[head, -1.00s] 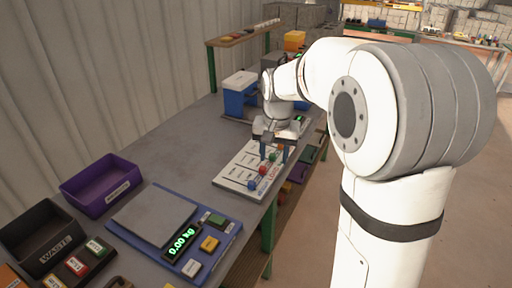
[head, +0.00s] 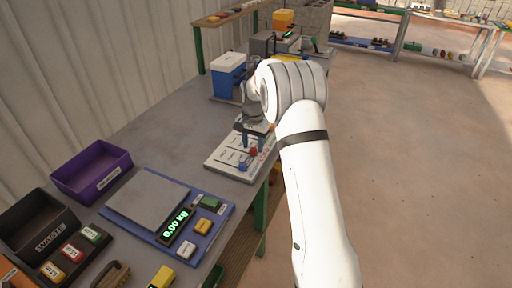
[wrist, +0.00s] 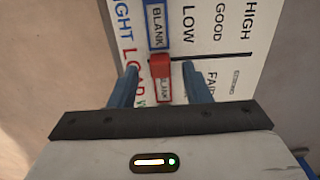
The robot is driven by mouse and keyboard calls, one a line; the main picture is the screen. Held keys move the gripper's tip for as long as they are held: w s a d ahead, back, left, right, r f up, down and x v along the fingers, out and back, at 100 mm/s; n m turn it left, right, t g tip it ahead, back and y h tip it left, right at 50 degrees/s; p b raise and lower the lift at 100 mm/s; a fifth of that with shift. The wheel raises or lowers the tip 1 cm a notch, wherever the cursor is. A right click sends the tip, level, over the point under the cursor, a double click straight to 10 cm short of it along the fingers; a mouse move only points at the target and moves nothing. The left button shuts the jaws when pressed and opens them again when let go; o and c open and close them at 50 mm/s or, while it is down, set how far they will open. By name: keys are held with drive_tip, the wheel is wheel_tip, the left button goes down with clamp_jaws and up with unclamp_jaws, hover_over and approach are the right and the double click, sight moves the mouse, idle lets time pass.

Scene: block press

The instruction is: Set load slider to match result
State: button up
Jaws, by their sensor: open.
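The white slider board (head: 228,163) lies on the table near its right edge. A blue knob (head: 243,165) and a red knob (head: 253,152) show on it in the head view; my arm hides its far part. In the wrist view the board (wrist: 228,75) bears the words HIGH, GOOD, LOW, FAIR, LIGHT and LOAD, and blue and red BLANK tags. The red knob (wrist: 160,63) sits between the two blue fingers of my gripper (wrist: 160,75). My gripper is open, with a gap on each side of the knob. Whether the fingertips touch the board, I cannot tell.
A blue scale (head: 150,200) reading 0.00 kg stands at the near left. A purple bin (head: 92,170) and a black WASTE bin (head: 38,222) are left of it. A blue box with a white lid (head: 228,75) stands beyond the board. Bare table lies left of the board.

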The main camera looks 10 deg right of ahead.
drive_tip(key=shift+f, duration=1.1)
clamp_jaws()
